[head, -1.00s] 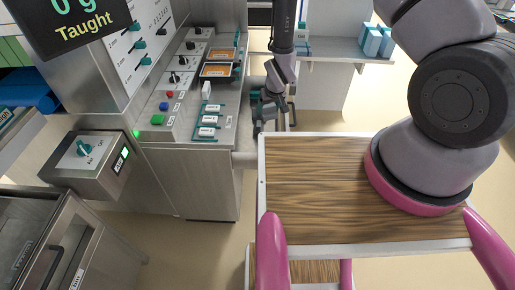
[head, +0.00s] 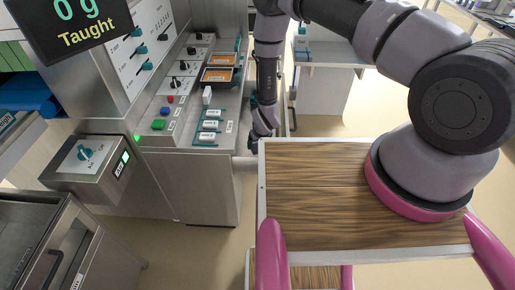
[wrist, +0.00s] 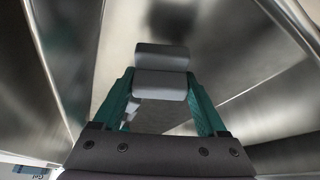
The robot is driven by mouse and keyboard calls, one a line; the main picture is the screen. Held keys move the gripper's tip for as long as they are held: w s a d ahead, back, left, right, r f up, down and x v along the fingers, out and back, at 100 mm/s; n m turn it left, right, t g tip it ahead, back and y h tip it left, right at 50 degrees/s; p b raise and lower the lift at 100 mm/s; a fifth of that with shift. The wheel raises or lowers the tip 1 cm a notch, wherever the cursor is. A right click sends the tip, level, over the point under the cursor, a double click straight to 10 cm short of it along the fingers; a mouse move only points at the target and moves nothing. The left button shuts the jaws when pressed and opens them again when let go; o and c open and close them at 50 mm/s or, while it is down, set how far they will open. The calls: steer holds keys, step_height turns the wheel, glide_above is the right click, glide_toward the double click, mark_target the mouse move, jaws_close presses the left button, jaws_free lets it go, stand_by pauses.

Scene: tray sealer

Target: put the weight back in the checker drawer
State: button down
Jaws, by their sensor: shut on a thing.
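My gripper reaches down beside the right side of the steel machine; in the head view its low end (head: 262,143) is partly hidden behind the wooden top. In the wrist view, its two teal fingers (wrist: 160,88) close in from left and right on a grey rounded thing (wrist: 161,57) in two stacked parts. I cannot tell for sure that this is the weight. Bright bare metal walls (wrist: 275,75) rise on both sides of the gripper. I cannot make out the checker drawer clearly, and no weight shows elsewhere. The display (head: 75,22) reads 0 g and Taught.
A wooden-topped cart (head: 310,215) stands close in front, its left edge near my gripper. The machine's sloped panel (head: 180,105) carries buttons, knobs and orange-filled trays (head: 217,75). A grey control box (head: 88,165) sits at left. A pale bench (head: 325,62) stands behind.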

steer(key=shift+f, duration=1.3)
steer(key=shift+f, duration=0.15)
jaws_free()
steer(key=shift+r, duration=0.2)
steer(key=v, duration=1.2)
